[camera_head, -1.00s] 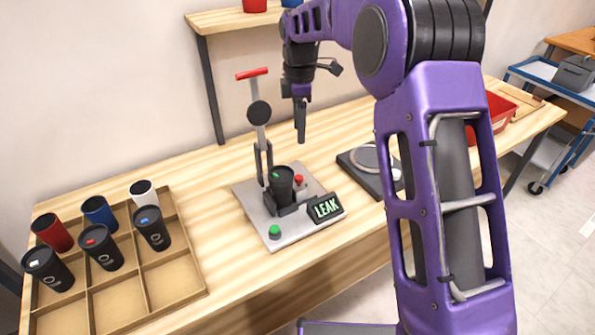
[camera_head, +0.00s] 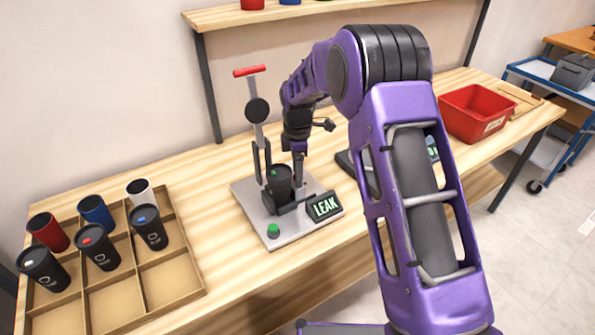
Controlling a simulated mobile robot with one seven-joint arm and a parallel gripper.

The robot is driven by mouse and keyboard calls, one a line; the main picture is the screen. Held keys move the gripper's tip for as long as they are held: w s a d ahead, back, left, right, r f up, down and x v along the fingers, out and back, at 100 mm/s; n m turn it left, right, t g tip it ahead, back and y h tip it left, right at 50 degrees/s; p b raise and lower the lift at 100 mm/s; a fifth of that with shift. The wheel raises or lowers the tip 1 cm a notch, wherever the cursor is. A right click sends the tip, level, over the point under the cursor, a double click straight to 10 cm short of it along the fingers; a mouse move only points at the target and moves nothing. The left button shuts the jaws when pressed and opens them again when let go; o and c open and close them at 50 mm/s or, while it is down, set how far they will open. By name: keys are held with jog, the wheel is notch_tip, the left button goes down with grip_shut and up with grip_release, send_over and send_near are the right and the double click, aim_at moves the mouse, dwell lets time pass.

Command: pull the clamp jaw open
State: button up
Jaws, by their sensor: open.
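The test station (camera_head: 290,229) is a grey plate on the table with a lever post (camera_head: 257,115) topped by a red handle (camera_head: 249,71). A black cup (camera_head: 279,182) stands upright in the dark clamp seat (camera_head: 291,208) on the plate. The dark LEAK sign (camera_head: 324,207) and a green button (camera_head: 273,230) are at the plate's front. My gripper (camera_head: 299,178) points down just right of the cup, low over the clamp area. Its fingers are small and dark here, and I cannot tell whether they touch anything. The red button seen before is hidden behind it.
A divided wooden tray (camera_head: 118,300) with several cups stands at the left. A mostly hidden dark device (camera_head: 345,162) is right of the station, close to my arm. A red bin (camera_head: 476,113) stands at the right. A shelf (camera_head: 222,20) is above the back.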

jog(key=shift+c, duration=0.2)
grip_shut()
dwell(1.2)
